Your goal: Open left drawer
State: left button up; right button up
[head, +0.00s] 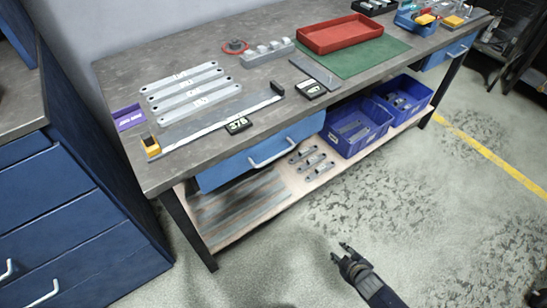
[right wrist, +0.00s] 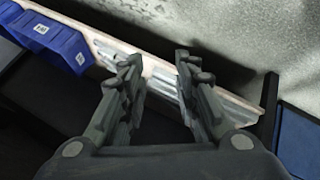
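The left drawer (head: 262,152) is a blue front with a pale bar handle (head: 272,153) under the left part of the workbench. It looks shut, though its top edge is hidden by the bench top. My right gripper (head: 341,250) is in front of the bench, over the floor, below and to the right of the handle in the head view. It is apart from the drawer. In the right wrist view my right gripper (right wrist: 157,60) has its two fingers spread with nothing between them. My left gripper is in neither view.
Blue bins (head: 357,142) and several small brackets stand on the lower shelf (head: 238,226). A blue drawer cabinet (head: 70,215) stands at the left. A second blue bench drawer (head: 452,52) is at the far right. The floor in front is clear.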

jog(key=w+a+r+n+t+y, duration=0.1)
jog(key=w+a+r+n+t, duration=0.15)
jog(key=w+r, duration=0.45)
jog(key=n+t+y+b, duration=0.2)
jog(key=n+y, duration=0.5)
jog(key=n, duration=0.5)
send_near(277, 157)
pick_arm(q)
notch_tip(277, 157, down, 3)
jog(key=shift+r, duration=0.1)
pick_arm(e)
jog(key=x, duration=1)
jog(key=shift+w+a+f, duration=0.15)
jog(key=shift+w, duration=0.15)
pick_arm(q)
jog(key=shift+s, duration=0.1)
pick_arm(e)
grip_shut()
